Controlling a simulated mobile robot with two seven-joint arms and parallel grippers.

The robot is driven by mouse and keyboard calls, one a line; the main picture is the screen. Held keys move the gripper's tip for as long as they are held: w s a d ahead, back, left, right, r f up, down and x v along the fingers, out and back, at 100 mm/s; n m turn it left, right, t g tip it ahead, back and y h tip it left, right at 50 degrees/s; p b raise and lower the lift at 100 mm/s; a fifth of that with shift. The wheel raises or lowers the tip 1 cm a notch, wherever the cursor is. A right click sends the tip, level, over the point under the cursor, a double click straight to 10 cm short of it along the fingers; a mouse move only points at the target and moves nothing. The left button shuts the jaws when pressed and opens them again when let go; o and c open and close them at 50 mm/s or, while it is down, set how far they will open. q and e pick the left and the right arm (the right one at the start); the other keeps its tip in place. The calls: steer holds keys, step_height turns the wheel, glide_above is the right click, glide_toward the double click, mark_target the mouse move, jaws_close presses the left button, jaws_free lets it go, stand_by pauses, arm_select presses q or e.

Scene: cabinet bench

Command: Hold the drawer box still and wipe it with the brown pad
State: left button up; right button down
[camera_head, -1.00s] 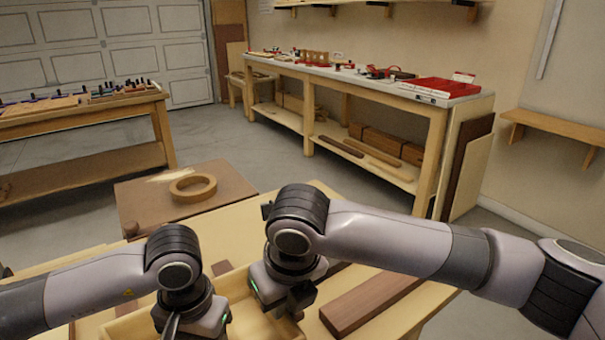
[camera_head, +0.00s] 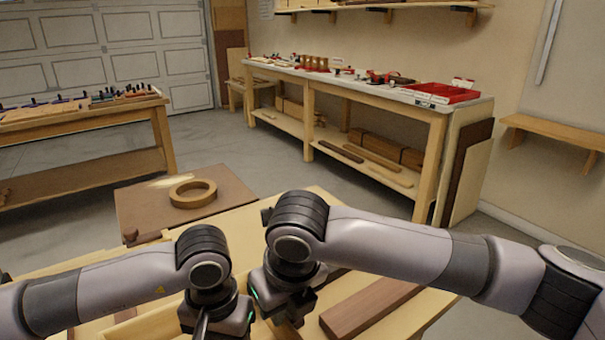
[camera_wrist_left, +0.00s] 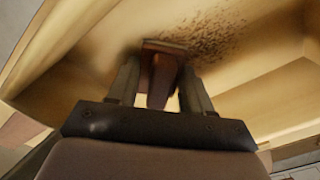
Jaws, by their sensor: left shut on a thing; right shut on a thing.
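The drawer box (camera_head: 150,326) is an open light-wood box low in the head view, mostly hidden by my arms. In the left wrist view its pale inner surface (camera_wrist_left: 95,35) fills the picture, with dark brown specks (camera_wrist_left: 210,42) beyond the fingers. My left gripper (camera_wrist_left: 160,85) is shut on the brown pad (camera_wrist_left: 162,72), holding it against or just over that surface; contact is unclear. In the head view the left gripper sits over the box and hides the pad. My right gripper (camera_head: 293,312) is at the box's right side, shut on its wall; its fingertips are partly hidden.
A dark brown plank (camera_head: 368,305) lies on the light bench right of the right gripper. Behind the bench, a brown low surface (camera_head: 150,205) carries a round wooden ring (camera_head: 193,193). Workbenches stand farther back, with open floor between.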

arm_select(q)
steer(key=shift+s+a+r, duration=0.1)
steer(key=shift+s+a, duration=0.45)
steer(key=shift+a, duration=0.25)
steer(key=shift+s+a, duration=0.5)
steer(key=shift+a, duration=0.25)
steer(key=shift+s+a, duration=0.5)
steer(key=shift+a, duration=0.25)
steer(key=shift+s+a, duration=0.5)
steer(key=shift+a, duration=0.25)
steer(key=shift+w+d, duration=0.55)
steer(key=shift+d, duration=0.2)
steer(key=shift+w+d, duration=0.5)
steer(key=shift+d, duration=0.25)
steer(key=shift+d, duration=0.1)
steer(key=shift+w+d+f, duration=0.15)
steer(key=shift+w+d, duration=0.35)
steer(key=shift+d, duration=0.2)
steer(key=shift+w+d+f, duration=0.1)
steer(key=shift+w+d, duration=0.35)
steer(key=shift+d, duration=0.25)
steer(key=shift+s+a, duration=0.35)
steer(key=shift+a, duration=0.25)
steer(key=shift+s+a, duration=0.35)
steer(key=shift+a, duration=0.2)
steer(key=shift+s+a, duration=0.35)
steer(key=shift+a, duration=0.1)
steer(key=shift+a, duration=0.1)
